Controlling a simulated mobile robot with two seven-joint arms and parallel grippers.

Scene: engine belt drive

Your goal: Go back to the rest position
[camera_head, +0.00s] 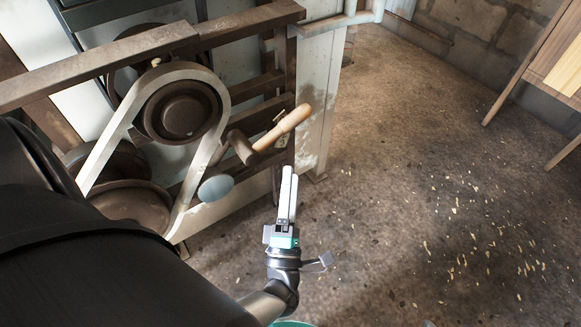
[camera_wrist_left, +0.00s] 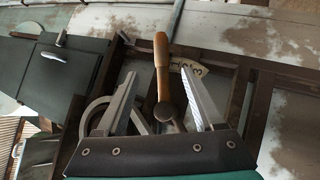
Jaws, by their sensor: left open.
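My left gripper (camera_head: 289,172) points up in the middle of the head view, in front of the lower right side of the belt drive. It is open. In the left wrist view its two fingers stand apart, with nothing visibly held between them. A lever with a wooden handle (camera_head: 284,128) is on the drive, just above the gripper in the head view. The handle also shows between the fingers in the left wrist view (camera_wrist_left: 161,62), beyond them. A pale belt (camera_head: 112,148) runs around a dark upper pulley (camera_head: 181,112) and downwards. My right gripper is not in view.
A rusty metal frame (camera_head: 110,65) surrounds the drive. A round blue-grey knob (camera_head: 215,187) sits left of the gripper. Pale scraps lie on the open floor (camera_head: 400,170) to the right. A wooden table (camera_head: 530,60) stands at the upper right.

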